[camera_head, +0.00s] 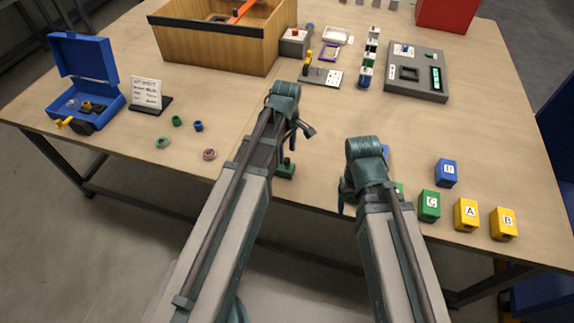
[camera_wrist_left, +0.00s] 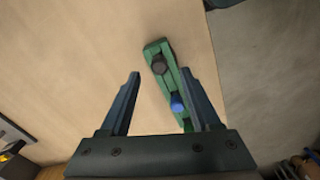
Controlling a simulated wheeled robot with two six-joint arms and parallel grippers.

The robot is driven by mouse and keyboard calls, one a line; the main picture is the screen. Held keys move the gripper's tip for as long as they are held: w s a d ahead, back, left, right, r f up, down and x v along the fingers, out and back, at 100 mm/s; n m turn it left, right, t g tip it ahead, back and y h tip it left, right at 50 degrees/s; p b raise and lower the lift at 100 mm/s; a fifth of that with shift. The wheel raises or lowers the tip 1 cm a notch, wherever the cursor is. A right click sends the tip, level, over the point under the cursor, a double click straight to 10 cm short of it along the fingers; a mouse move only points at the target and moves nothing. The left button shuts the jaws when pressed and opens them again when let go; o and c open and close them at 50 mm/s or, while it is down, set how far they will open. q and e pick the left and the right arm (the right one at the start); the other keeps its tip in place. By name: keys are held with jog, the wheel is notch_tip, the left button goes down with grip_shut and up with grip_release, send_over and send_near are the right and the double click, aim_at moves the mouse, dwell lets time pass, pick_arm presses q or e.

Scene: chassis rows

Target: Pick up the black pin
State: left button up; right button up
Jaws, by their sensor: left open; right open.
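In the left wrist view a green chassis rail (camera_wrist_left: 168,80) lies slantwise along the table edge. A black pin (camera_wrist_left: 159,64) stands in its far part, and a blue pin (camera_wrist_left: 177,102) sits nearer to me. My left gripper (camera_wrist_left: 160,73) is open and empty above the rail, with the black pin between the lines of its two fingers; neither finger visibly touches it. In the head view the rail (camera_head: 287,170) shows only partly, beside my left arm and below the left gripper (camera_head: 301,133). My right gripper (camera_head: 343,199) is largely hidden by its own wrist, near the front edge.
Lettered blocks, such as the yellow block A (camera_head: 466,214), stand at the front right. Small rings and a blue open case (camera_head: 85,82) are at the left. A wooden bin (camera_head: 215,48) and a grey fixture (camera_head: 417,72) stand further back. The middle right of the table is clear.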

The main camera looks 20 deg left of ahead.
aim_at(287, 159)
pick_arm(q)
notch_tip(287, 159, down, 5)
jog(key=b, duration=0.4)
jog(key=shift+r, duration=0.15)
grip_shut()
